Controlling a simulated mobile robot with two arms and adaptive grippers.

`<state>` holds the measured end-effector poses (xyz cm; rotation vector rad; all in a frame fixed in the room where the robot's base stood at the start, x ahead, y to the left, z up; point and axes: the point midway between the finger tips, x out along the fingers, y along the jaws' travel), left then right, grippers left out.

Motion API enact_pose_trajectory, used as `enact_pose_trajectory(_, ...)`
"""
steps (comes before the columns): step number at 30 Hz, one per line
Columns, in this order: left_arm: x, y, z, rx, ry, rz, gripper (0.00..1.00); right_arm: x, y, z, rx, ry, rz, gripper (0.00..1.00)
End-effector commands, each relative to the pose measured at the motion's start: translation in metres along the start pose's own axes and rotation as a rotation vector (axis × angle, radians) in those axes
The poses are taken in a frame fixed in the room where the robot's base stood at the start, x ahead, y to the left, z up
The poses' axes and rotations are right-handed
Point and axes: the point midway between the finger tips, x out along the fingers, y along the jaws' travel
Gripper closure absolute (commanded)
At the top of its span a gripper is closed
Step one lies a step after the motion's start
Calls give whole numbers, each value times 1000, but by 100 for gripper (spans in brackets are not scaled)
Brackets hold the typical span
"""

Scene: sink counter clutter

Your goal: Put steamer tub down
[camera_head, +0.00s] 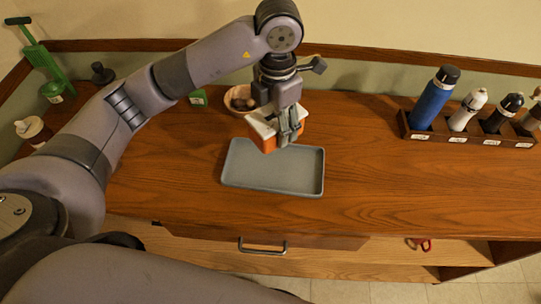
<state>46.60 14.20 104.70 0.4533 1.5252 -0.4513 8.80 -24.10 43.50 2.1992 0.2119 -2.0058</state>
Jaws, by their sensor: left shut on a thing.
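The steamer tub appears to be the orange tub with a pale top (265,140). My left gripper (288,136) is shut on it and holds it over the back edge of a grey tray (240,178). The fingers cover the tub's right part. I cannot tell whether the tub's underside touches the tray. The visible part of the tray is empty. My right gripper does not show.
A wooden bowl with brown things (240,99) stands just behind the tub. A small green item (198,98) is left of it. A rack with several bottles (460,133) stands at the right. The counter (370,180) between tray and rack is clear.

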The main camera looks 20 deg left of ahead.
Motion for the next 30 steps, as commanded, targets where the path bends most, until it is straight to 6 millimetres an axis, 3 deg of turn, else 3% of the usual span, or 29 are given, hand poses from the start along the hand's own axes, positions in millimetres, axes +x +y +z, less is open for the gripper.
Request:
enact_pose_trajectory(3, 32, -1, -1, -1, 6, -4, 83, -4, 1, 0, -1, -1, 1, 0)
enact_pose_trajectory(10, 81, 0, -1, 0, 2, -1, 83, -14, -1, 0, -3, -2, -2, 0)
enact_pose_trajectory(24, 134, 0, 0, 0, 0, 0, 83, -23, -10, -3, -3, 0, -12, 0)
enact_pose_trajectory(30, 137, 1, 1, 1, -2, 1, 83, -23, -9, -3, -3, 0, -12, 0)
